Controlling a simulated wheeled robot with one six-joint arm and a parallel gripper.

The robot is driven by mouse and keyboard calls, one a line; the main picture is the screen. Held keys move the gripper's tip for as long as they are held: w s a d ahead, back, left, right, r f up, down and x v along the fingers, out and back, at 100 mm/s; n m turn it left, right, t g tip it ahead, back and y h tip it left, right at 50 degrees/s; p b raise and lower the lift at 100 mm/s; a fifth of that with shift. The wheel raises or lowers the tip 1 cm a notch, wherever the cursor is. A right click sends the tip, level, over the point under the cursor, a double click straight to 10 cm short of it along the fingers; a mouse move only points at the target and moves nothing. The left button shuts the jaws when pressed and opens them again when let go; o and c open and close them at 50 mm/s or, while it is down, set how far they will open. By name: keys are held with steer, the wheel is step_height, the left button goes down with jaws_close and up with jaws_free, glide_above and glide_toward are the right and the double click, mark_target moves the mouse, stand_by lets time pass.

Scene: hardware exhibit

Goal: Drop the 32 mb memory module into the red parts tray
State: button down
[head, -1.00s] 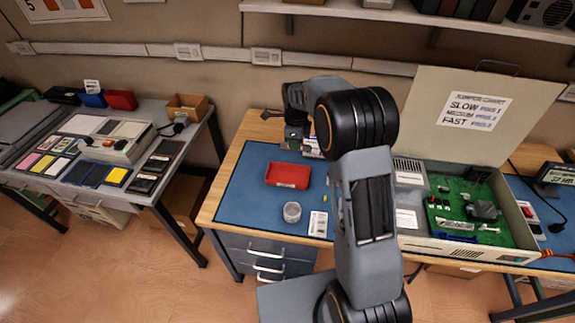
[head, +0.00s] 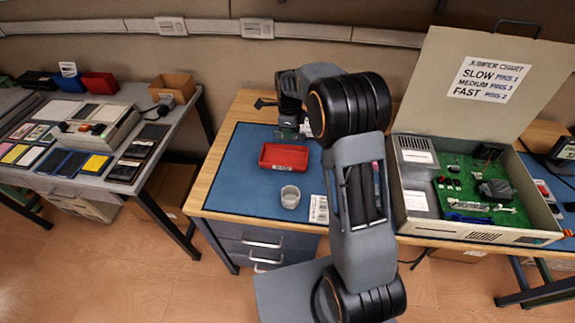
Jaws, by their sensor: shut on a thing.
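My gripper (head: 290,131) is just behind the tray's far edge, partly hidden by my own arm. It is shut on a small green piece (head: 284,136), which looks like the memory module. Its label is too small to read. The piece shows beyond the tray, not over it; its exact height above the bench is hard to tell.
A clear round cup (head: 290,197) and a white printed card (head: 318,209) stand in front of the tray. An open computer case (head: 470,205) with a green board is to the right of my arm. A cluttered side table (head: 95,140) stands at the left.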

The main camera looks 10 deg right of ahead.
steer(key=b, duration=0.5)
glide_above(289, 159)
steer(key=shift+f, duration=3.8)
steer(key=c, duration=1.2)
jaws_free()
steer(key=shift+r, duration=0.1)
step_height(289, 159, up, 14)
steer(key=shift+f, duration=0.1)
